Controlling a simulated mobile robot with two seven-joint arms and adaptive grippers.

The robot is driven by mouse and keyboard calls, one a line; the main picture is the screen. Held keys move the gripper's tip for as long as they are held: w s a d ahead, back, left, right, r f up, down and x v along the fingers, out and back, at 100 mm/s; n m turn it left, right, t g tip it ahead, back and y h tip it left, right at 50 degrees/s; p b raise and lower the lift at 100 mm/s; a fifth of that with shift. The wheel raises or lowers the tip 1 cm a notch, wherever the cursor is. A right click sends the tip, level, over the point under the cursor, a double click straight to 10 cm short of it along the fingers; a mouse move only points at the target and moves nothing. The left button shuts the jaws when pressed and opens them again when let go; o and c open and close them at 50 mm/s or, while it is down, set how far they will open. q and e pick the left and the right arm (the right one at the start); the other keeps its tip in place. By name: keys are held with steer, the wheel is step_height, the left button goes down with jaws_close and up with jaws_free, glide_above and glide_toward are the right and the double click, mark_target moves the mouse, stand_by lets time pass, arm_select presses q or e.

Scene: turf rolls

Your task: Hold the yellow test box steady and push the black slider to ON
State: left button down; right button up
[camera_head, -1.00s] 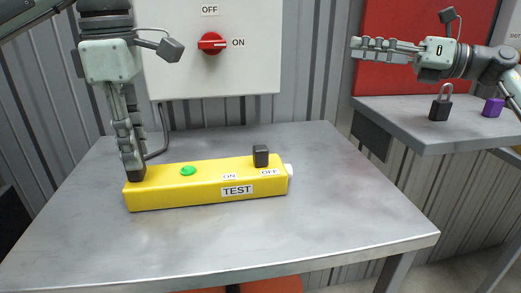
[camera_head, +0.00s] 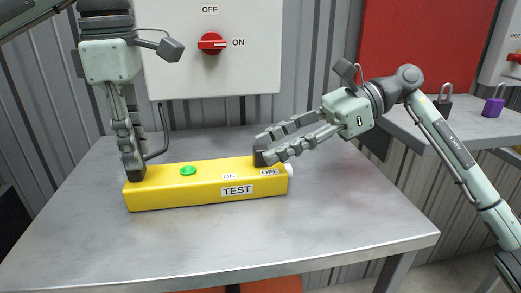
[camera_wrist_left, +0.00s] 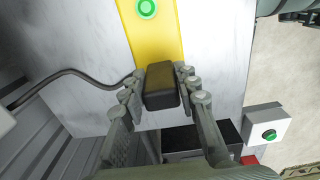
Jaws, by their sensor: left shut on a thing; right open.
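The yellow test box (camera_head: 205,198) lies on the table, with a green button (camera_head: 188,170) and a TEST label. My left gripper (camera_head: 131,158) points down at its left end, shut on a black block (camera_head: 135,174) there. The left wrist view shows this block (camera_wrist_left: 160,90) between the fingers. The black slider (camera_head: 258,159) is near the box's right end, by the OFF label (camera_head: 270,172); the ON label (camera_head: 229,177) is left of it. My right gripper (camera_head: 263,149) is open, its fingertips at the slider and partly hiding it. I cannot tell whether they touch it.
The grey table (camera_head: 330,225) is clear in front of the box. A wall panel with a red knob (camera_head: 212,41) hangs behind. A dark cable (camera_head: 163,135) runs down behind the left gripper. A side table at right holds a black padlock (camera_head: 443,105) and a purple padlock (camera_head: 493,105).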

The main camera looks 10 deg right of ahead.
mark_target(259, 147)
steer(key=shift+x, duration=1.5)
steer(key=shift+c, duration=0.2)
jaws_close()
steer(key=shift+a, duration=0.1)
